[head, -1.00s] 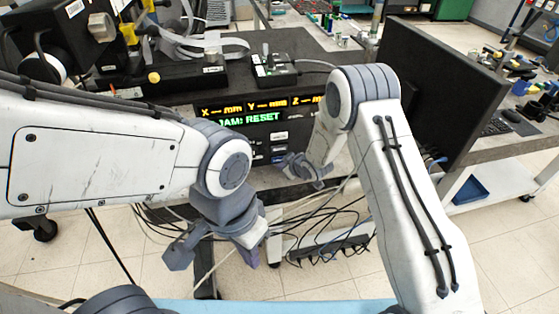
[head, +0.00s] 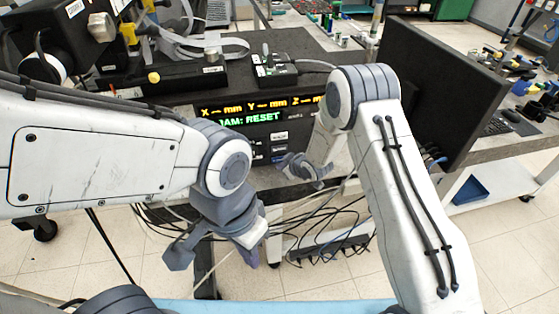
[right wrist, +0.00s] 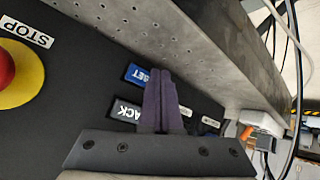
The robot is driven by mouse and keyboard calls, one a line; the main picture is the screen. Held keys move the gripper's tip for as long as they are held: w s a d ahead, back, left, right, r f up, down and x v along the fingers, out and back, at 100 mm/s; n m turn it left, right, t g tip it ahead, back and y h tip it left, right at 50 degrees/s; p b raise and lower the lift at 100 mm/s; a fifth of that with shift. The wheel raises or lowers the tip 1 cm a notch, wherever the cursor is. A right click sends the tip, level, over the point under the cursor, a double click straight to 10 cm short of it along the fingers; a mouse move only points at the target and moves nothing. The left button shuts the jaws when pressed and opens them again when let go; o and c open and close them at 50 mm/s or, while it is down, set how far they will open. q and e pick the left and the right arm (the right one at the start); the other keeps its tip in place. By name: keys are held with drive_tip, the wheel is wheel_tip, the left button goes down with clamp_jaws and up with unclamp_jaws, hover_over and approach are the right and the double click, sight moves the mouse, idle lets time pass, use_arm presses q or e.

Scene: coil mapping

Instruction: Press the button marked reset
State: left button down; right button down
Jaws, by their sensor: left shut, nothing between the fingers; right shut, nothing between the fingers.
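The dark control panel has a lit display (head: 250,117) reading "JAM: RESET" in green under orange X, Y, Z readouts. In the head view my right gripper (head: 290,166) is at the panel's lower right. My left gripper (head: 251,257) is shut and empty, low in front of the bench.
A red button on a yellow disc (right wrist: 15,75), with a STOP label (right wrist: 27,33), lies left in the right wrist view. A black monitor (head: 435,90) stands right of my right arm. Loose cables (head: 325,235) hang below the bench. A small joystick box (head: 272,70) sits above the panel.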

drive_tip(key=shift+w, duration=0.1)
idle(0.4)
drive_tip(key=shift+w, duration=0.3)
drive_tip(key=shift+w+a, duration=0.15)
drive_tip(key=shift+w, duration=0.25)
idle(0.5)
drive_tip(key=shift+s, duration=0.15)
idle(0.3)
drive_tip(key=shift+s+d, duration=0.2)
drive_tip(key=shift+s, duration=0.45)
drive_tip(key=shift+b, duration=0.3)
drive_tip(key=s, duration=0.2)
drive_tip(key=s+d, duration=0.1)
drive_tip(key=s, duration=0.2)
drive_tip(key=shift+b, duration=0.3)
